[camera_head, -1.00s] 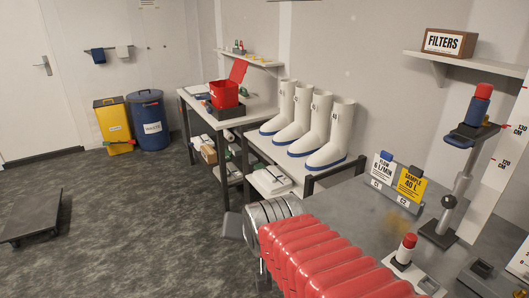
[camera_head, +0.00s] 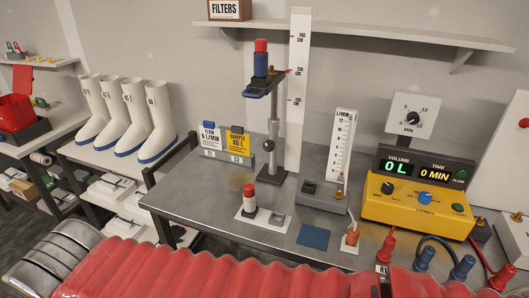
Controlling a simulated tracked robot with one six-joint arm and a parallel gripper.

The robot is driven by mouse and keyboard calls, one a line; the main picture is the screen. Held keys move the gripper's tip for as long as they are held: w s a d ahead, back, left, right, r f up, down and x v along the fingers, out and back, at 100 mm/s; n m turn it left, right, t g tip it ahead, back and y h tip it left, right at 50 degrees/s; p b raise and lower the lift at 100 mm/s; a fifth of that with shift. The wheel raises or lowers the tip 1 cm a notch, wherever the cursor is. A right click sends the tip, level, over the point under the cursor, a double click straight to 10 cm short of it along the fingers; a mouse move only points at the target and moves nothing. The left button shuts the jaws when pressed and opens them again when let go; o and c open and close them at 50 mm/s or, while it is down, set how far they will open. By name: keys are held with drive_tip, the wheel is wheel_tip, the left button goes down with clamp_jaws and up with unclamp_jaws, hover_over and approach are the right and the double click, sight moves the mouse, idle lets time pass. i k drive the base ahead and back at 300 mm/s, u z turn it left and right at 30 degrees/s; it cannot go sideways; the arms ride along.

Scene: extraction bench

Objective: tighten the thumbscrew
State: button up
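A metal stand (camera_head: 279,150) rises from the grey bench beside a tall height scale. A dark round knob (camera_head: 268,145) sits on the left side of its post, about halfway up, and looks like the thumbscrew. I cannot tell how tight it is. A blue holder (camera_head: 262,86) at the top of the stand carries an upright blue cylinder with a red cap (camera_head: 261,46). My red-sleeved arm crosses the bottom of the view, in front of the bench. My gripper is not in view.
The height scale (camera_head: 298,90) stands behind the post. A red-capped piece (camera_head: 249,198) stands on a white plate in front. A flow meter (camera_head: 341,145), a yellow pump (camera_head: 418,205) and red and blue connectors are to the right. Two label cards (camera_head: 222,145) stand to the left.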

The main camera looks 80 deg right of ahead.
sight(269, 145)
drive_tip(key=z, duration=0.65)
drive_tip(key=k, duration=1.15)
drive_tip(key=u, duration=0.65)
drive_tip(key=i, duration=1)
